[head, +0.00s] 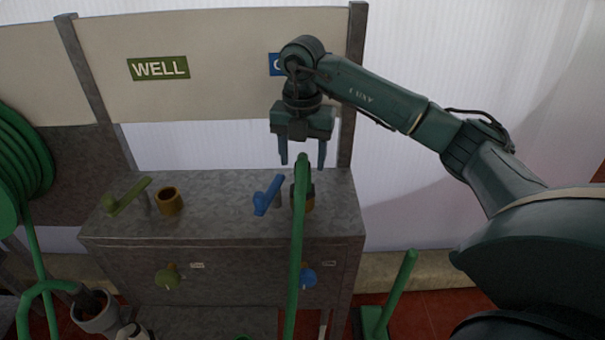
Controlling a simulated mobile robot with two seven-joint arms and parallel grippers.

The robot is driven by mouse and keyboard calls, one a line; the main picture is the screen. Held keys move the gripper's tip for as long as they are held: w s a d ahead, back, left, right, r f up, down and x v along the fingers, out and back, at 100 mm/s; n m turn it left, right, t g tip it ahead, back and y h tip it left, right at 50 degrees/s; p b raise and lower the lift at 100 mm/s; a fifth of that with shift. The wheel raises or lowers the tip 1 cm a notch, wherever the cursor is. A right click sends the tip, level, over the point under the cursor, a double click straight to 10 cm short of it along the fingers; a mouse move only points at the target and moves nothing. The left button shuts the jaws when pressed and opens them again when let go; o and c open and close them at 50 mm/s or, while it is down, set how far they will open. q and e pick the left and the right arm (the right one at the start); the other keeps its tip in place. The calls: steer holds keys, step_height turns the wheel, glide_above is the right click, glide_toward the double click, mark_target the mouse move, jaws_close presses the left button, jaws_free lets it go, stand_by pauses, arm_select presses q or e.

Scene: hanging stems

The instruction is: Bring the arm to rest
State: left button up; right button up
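My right arm reaches in from the right. Its gripper (302,165) points down above the right side of the grey metal bench (225,190), with its two fingers spread apart. The green hose (297,270) rises in front of the bench to a dark end piece at a brass fitting (309,203) on the bench top. The top of the hose shows between and just below the fingertips, and I see no finger closed on it. How far apart they are in depth I cannot tell. My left gripper is not in view.
A blue lever (268,194) stands left of the hose; a green lever (126,196) and an empty brass socket (169,201) are farther left. A WELL sign (159,68) hangs behind. A coiled hose (18,160) is at the left edge. A green post (396,290) stands lower right.

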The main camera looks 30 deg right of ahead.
step_height(320, 180, up, 8)
steer(key=shift+f+p, duration=0.15)
steer(key=shift+p, duration=0.2)
